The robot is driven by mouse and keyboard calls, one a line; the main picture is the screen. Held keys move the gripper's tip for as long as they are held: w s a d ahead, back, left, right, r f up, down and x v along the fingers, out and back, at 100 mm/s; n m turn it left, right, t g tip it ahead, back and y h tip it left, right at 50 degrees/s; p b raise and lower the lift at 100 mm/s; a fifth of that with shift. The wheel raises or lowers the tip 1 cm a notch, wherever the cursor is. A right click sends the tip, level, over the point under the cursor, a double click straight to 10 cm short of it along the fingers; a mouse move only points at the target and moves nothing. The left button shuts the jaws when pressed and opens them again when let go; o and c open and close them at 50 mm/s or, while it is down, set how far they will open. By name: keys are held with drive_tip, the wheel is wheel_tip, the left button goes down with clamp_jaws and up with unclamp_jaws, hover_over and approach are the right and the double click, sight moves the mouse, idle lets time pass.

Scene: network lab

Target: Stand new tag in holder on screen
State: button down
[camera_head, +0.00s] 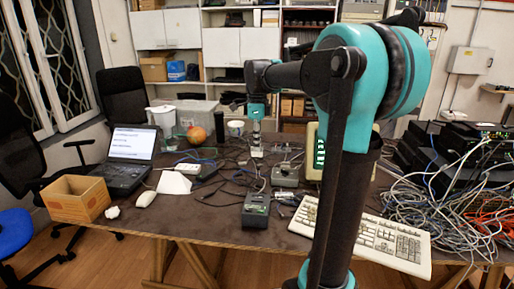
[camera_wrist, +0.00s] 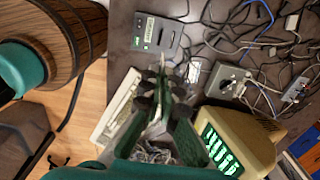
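My gripper (camera_wrist: 163,68) has its fingers converging in the wrist view, with a thin pale sliver between the tips. I cannot tell whether that sliver is a held tag or something behind. In the head view my gripper (camera_head: 257,150) is above the middle of the table, small and unclear. A beige monitor (camera_wrist: 252,142) with a lit green-text screen (camera_wrist: 219,148) is at the lower right of the wrist view. In the head view the monitor (camera_head: 311,152) is partly hidden behind my arm. A tag holder cannot be made out on it.
A dark printer-like box (camera_head: 256,210) sits near the table's front edge; it also shows in the wrist view (camera_wrist: 156,34). A keyboard (camera_head: 375,240) lies at the right. Cables and small boxes clutter the middle. A laptop (camera_head: 130,160) and wooden box (camera_head: 78,199) stand left.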

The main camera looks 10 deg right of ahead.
drive_tip(key=shift+r, duration=1.2)
drive_tip(key=shift+d, duration=0.1)
